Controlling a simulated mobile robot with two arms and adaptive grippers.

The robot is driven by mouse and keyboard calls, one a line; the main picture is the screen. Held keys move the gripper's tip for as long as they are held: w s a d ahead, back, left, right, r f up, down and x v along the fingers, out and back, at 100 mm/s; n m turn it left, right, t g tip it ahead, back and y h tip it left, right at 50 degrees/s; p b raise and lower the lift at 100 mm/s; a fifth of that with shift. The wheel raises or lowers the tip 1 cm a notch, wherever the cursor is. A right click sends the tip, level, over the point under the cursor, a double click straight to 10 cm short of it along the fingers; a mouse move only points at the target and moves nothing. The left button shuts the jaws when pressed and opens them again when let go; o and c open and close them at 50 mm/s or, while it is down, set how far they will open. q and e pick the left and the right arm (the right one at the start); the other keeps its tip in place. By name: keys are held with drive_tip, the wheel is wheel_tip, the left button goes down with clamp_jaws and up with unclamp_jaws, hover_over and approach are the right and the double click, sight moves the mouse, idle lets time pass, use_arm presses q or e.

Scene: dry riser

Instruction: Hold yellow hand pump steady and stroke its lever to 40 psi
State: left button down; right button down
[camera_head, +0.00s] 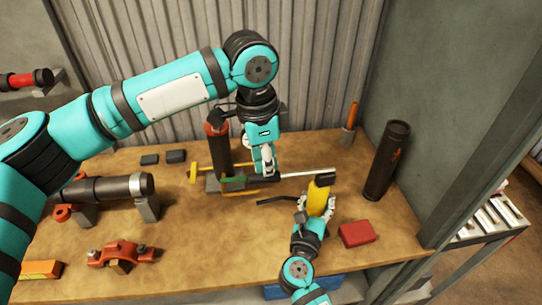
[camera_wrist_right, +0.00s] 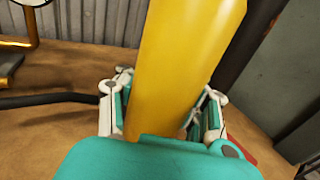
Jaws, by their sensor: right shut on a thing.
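The yellow hand pump (camera_head: 318,200) stands upright on the bench with a black top; its body fills the middle of the right wrist view (camera_wrist_right: 185,60). My right gripper (camera_head: 315,213) is shut around the pump body, with a finger on each side. A silver lever (camera_head: 308,173) runs left from near the pump's top toward a dark grip. My left gripper (camera_head: 267,172) points down at that grip. Its fingers are seen edge-on, so whether they are closed on it is unclear. A pale gauge dial (camera_wrist_right: 30,2) is cut off in the wrist view; its reading is not visible.
A black hose (camera_head: 275,200) lies left of the pump. A dark cylinder with a red band (camera_head: 218,150) stands behind my left gripper. A red block (camera_head: 356,234) and a tall black tube (camera_head: 387,160) are at right. Pipe parts (camera_head: 122,254) lie front left.

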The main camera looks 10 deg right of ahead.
sight(253, 174)
use_arm(q)
drive_tip(key=shift+s+a+r, duration=0.1)
drive_tip(key=shift+a+r, duration=0.15)
drive_tip(key=shift+a, duration=0.55)
drive_tip(key=shift+s+a+r, duration=0.1)
drive_tip(key=shift+a+r, duration=0.1)
drive_tip(key=shift+a, duration=0.55)
drive_tip(key=shift+d+r, duration=0.1)
drive_tip(key=shift+r, duration=0.05)
wheel_tip(253, 174, up, 12)
drive_tip(key=a, duration=0.1)
drive_tip(key=shift+a, duration=0.15)
use_arm(e)
drive_tip(key=shift+d, duration=0.1)
use_arm(q)
drive_tip(key=d, duration=0.1)
drive_tip(key=d+f, duration=0.1)
drive_tip(key=d, duration=0.1)
drive_tip(key=shift+w+d+f, duration=0.1)
drive_tip(key=shift+d+f, duration=0.25)
drive_tip(key=shift+f, duration=0.05)
